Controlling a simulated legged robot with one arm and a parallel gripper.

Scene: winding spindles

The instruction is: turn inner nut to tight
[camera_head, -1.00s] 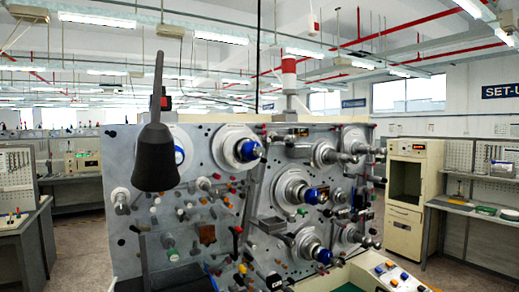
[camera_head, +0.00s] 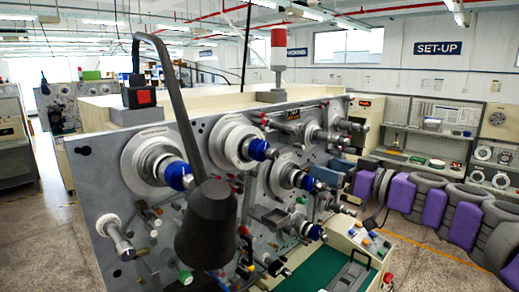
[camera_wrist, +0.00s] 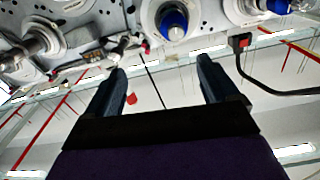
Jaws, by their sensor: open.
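Several winding spindles with round metal flanges and blue nuts stand on the grey machine panel (camera_head: 90,180) in the head view. Blue nuts show on the left spindle (camera_head: 179,175), the upper middle spindle (camera_head: 258,150) and the lower spindles. I cannot tell which is the inner nut. My gripper (camera_wrist: 160,68) is open and empty in the wrist view, its two dark fingers well apart. The spindle with a blue nut (camera_wrist: 173,22) lies beyond the fingers, apart from them.
A black lamp (camera_head: 207,225) on a bent arm hangs before the panel and hides part of it. A red and white beacon (camera_head: 279,48) stands on top. Levers and knobs crowd the panel. A control desk (camera_head: 350,240) juts out below.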

